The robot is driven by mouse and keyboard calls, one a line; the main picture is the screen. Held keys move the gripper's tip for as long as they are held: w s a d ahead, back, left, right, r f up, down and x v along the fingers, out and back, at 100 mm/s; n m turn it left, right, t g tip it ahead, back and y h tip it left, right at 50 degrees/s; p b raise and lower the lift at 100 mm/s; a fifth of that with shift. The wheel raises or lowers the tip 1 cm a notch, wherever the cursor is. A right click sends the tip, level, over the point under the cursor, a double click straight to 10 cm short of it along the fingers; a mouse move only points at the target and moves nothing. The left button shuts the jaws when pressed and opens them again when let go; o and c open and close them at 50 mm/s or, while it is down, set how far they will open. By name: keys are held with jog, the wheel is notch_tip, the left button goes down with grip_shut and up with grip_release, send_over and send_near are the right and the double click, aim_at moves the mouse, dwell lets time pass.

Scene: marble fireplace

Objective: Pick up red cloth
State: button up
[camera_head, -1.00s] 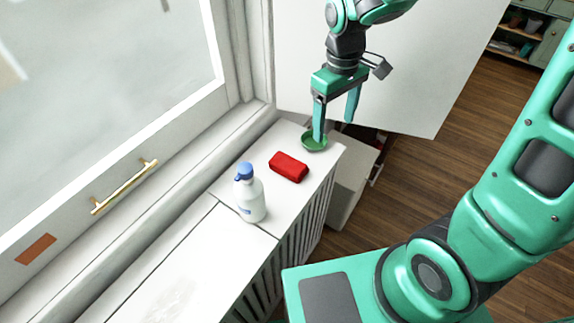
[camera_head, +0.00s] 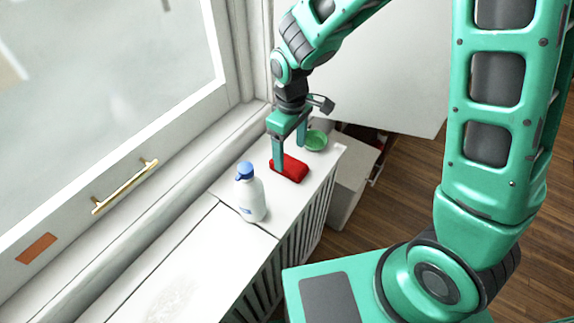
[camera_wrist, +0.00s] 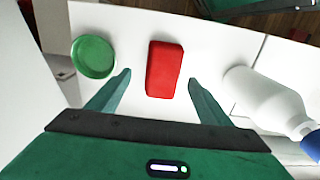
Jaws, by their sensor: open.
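The red cloth (camera_head: 291,169) is a small folded block lying on the white ledge (camera_head: 310,197). My gripper (camera_head: 290,160) is open above and around it in the head view, with one finger covering part of its left side. In the wrist view the red cloth (camera_wrist: 164,69) lies between and just beyond the fingertips of my gripper (camera_wrist: 159,80). There is a gap on each side, and nothing is held.
A green bowl (camera_head: 316,140) stands behind the cloth, left of it in the wrist view (camera_wrist: 93,57). A white bottle with a blue cap (camera_head: 250,196) stands on the other side. A window frame (camera_head: 165,140) borders the ledge on the left.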

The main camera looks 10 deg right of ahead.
aim_at(289, 162)
jog(key=shift+s+a+f, duration=0.1)
jog(key=shift+a+f, duration=0.05)
jog(key=shift+f, duration=1)
jog(key=shift+s+a+f, duration=0.1)
jog(key=shift+f, duration=1)
jog(key=c, duration=1.2)
jog(key=shift+r, duration=0.1)
notch_tip(289, 162, up, 10)
jog(key=shift+f, duration=0.1)
